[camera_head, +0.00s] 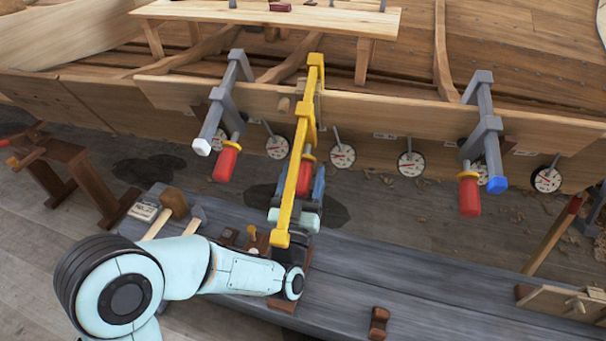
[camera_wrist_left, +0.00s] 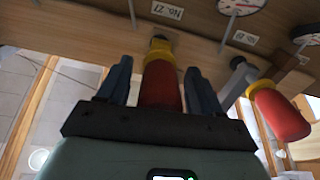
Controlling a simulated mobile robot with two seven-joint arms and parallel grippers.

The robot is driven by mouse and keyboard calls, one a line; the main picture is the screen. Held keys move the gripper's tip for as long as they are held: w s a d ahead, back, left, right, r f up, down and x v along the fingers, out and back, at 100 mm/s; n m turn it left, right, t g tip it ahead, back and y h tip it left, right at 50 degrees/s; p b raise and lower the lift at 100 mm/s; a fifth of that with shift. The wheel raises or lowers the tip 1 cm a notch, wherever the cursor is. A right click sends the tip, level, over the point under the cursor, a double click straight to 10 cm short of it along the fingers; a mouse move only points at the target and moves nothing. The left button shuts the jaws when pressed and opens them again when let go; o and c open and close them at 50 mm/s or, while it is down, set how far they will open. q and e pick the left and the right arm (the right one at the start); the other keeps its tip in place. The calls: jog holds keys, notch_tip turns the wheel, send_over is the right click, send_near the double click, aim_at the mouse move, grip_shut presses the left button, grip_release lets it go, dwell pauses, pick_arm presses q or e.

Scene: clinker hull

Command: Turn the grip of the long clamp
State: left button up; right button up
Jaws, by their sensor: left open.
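The long clamp (camera_head: 302,130) is yellow and hangs on the plank edge of the hull, its bar reaching out over the bench. Its red grip (camera_head: 305,173) shows partly behind the bar. In the left wrist view the red grip (camera_wrist_left: 161,88) stands between the two blue fingers, with a yellow collar at its far end. My left gripper (camera_head: 302,190) is open around the grip, a finger on each side, with small gaps visible. The bar hides part of the gripper in the head view. My right gripper is not in view.
A grey clamp with a white end (camera_head: 217,108) hangs to the left, and one with a blue end (camera_head: 485,128) to the right. Round dials (camera_head: 342,155) line the hull. The grey bench (camera_head: 400,270) below holds a mallet (camera_head: 172,205) and a small brown block (camera_head: 379,322).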

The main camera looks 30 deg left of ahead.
pick_arm(q)
jog(key=c, duration=1)
jog(key=shift+c, duration=0.2)
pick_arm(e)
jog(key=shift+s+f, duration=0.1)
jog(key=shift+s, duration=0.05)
pick_arm(q)
jog(key=shift+m+b, duration=0.35)
jog(key=shift+m, duration=2.35)
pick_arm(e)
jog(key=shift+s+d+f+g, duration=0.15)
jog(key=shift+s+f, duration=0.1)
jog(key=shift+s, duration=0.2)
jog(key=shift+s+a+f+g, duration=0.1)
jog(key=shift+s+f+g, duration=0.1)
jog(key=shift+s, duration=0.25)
pick_arm(q)
jog(key=shift+a, duration=0.1)
